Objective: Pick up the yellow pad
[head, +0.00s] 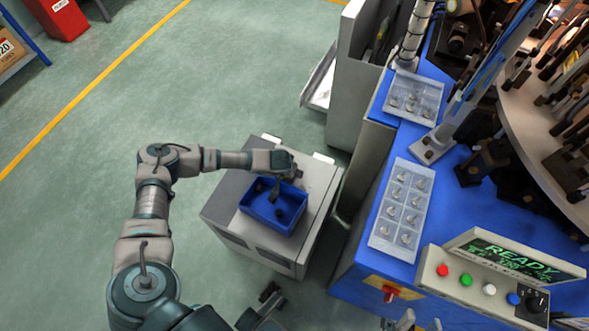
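I cannot make out a loose yellow pad in the head view. The only small yellow piece is a plate (372,281) behind a red switch on the machine's front. My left arm reaches over the grey cabinet, and my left gripper (276,187) points down at the blue bin (287,228). Its fingertips are hard to tell from the dark bin contents, so I cannot tell whether it holds anything. A dark, jointed part low in the picture looks like my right gripper (269,294). It is in front of the cabinet, with no object visible in it.
The bin stands on the grey cabinet (232,205). Right of it is the blue machine table (445,205) with two clear trays of small parts, the nearer tray (377,240) and the farther one (428,88). A button panel (450,286) with a READY display stands at lower right. Open floor lies left.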

